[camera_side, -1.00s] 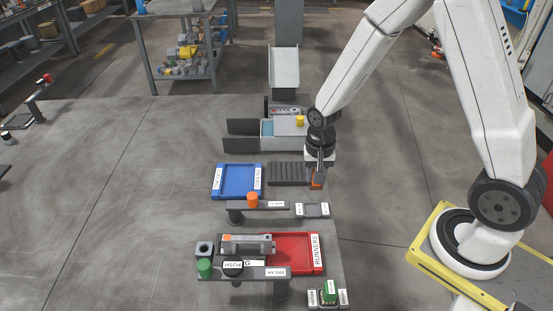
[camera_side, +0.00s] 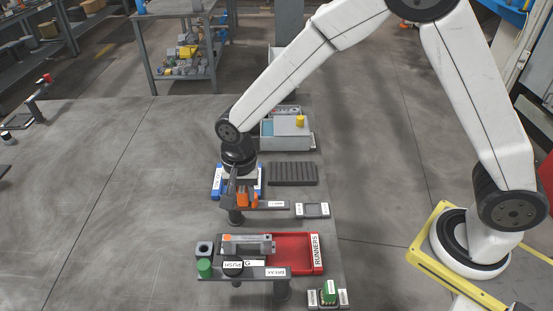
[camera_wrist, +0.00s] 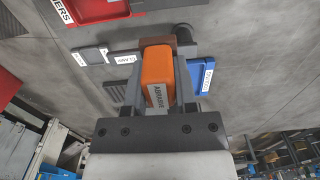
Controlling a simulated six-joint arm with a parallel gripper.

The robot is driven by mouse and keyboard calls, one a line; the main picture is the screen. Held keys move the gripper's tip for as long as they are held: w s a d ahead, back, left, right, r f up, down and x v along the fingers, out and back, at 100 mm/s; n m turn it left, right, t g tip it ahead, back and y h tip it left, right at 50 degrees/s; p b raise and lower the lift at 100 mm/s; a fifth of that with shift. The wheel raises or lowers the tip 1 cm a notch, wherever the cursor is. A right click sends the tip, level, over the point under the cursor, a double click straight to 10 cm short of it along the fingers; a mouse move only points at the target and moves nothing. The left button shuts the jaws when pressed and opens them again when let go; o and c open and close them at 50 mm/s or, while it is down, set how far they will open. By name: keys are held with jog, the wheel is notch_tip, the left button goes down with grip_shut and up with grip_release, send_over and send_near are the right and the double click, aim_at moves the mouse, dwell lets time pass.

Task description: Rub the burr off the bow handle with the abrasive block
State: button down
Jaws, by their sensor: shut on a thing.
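My gripper (camera_side: 240,188) is shut on the abrasive block, an orange block (camera_wrist: 157,72) with a white label in the wrist view. In the side view the gripper points down over the left part of a dark stand (camera_side: 270,206). I cannot tell whether block and handle touch. The burr is too small to make out, and the handle is not clearly visible in the wrist view.
A blue tray (camera_side: 216,186) lies behind the stand, partly hidden by my gripper. A dark ribbed rack (camera_side: 292,174) and a small grey holder (camera_side: 312,210) are to the right.

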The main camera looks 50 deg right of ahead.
jog(key=a, duration=0.1)
jog(key=a+r, duration=0.1)
jog(key=a, duration=0.3)
jog(key=shift+s+a+r, duration=0.1)
jog(key=shift+s+r, duration=0.05)
jog(key=shift+s, duration=0.1)
send_over(231, 236)
jog(key=shift+f, duration=3.2)
jog(key=shift+s+f, duration=0.15)
jog(key=shift+f, duration=0.65)
jog(key=shift+s+d, duration=2.5)
jog(key=shift+d, duration=0.15)
jog(key=shift+w+a, duration=2.65)
notch_tip(231, 236, up, 8)
